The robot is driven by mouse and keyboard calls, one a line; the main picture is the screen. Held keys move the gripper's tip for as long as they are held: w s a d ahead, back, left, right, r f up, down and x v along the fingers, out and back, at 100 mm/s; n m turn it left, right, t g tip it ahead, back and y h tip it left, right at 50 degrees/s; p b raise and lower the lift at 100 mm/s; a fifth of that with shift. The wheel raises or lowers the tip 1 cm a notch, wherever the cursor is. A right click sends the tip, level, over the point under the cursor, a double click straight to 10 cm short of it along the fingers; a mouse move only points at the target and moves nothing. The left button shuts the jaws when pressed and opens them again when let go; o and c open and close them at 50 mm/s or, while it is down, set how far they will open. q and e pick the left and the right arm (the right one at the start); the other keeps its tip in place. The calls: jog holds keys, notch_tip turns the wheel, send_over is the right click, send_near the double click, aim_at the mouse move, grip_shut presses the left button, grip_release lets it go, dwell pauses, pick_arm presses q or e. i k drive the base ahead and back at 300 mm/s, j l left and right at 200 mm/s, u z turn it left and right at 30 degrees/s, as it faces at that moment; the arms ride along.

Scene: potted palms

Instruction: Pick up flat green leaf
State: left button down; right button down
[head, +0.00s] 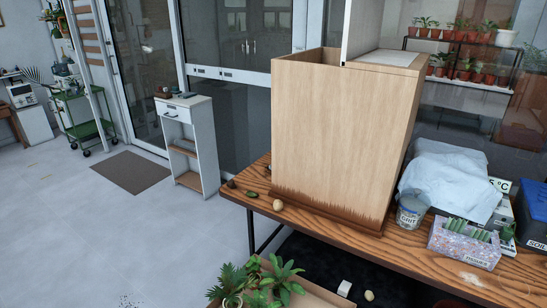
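A small flat green oval (251,194), which looks like a leaf, lies on the left end of the wooden table (470,275). It lies left of the tall wooden box, between a dark round lump (231,184) and a pale egg-shaped stone (278,205), apart from both. Neither of my grippers shows in the head view.
The tall wooden box (335,140) fills the table's middle. A grit tin (411,211), a pale cloth (450,180) and a tissue box (463,243) stand right of it. Potted palms (258,285) sit in a carton below. Open floor lies left.

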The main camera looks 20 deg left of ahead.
aim_at(251, 194)
jog(key=j+u, duration=0.15)
jog(key=u, duration=0.25)
jog(key=j+u, duration=0.15)
jog(key=u, duration=0.25)
jog(key=i+j+u, duration=0.35)
jog(key=j, duration=0.3)
jog(key=i+j+u, duration=0.35)
jog(key=j, duration=0.2)
jog(key=i+j+u, duration=0.35)
jog(key=i+j, duration=0.1)
jog(key=i, duration=0.3)
jog(key=i+j+z, duration=0.1)
jog(key=i, duration=0.25)
jog(key=i+j, duration=0.15)
jog(key=i, duration=0.25)
